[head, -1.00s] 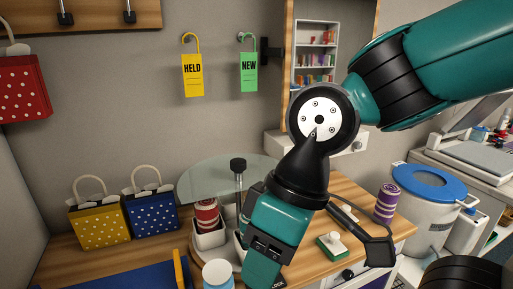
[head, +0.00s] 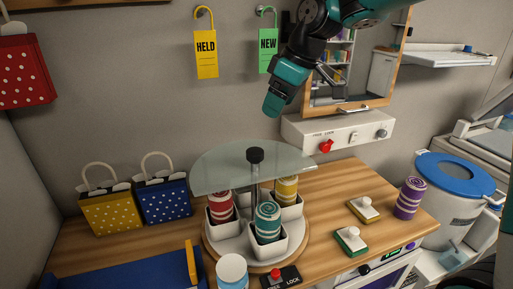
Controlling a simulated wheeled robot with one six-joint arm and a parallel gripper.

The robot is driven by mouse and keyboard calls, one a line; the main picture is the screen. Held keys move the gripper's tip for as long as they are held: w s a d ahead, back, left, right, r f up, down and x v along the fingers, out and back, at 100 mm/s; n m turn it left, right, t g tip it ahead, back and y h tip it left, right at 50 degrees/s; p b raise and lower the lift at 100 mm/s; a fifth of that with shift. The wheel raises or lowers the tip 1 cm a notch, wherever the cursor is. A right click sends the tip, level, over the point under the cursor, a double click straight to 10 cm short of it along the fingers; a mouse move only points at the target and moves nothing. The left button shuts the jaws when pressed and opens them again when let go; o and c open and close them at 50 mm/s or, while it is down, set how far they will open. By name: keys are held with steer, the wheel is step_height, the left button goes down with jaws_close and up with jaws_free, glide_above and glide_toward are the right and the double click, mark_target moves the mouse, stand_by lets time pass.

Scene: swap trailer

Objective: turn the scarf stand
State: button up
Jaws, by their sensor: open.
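The scarf stand (head: 212,244) is a round white turntable on a wooden base on the counter. A post with a black knob (head: 255,155) rises from its middle. White cups on it hold a red-striped roll (head: 220,208), a teal-striped roll (head: 268,222) at the front and a yellow-striped roll (head: 287,190).
A blue polka-dot bag (head: 165,200) and a yellow one (head: 110,214) stand at left. A white jar (head: 232,271) stands close in front of the stand. HELD (head: 206,54) and NEW (head: 268,50) tags hang behind.

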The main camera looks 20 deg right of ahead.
mark_target(256, 150)
steer(key=p+x, duration=0.2)
steer(key=x, duration=1.2)
steer(key=shift+f, duration=0.3)
steer(key=c, duration=1.3)
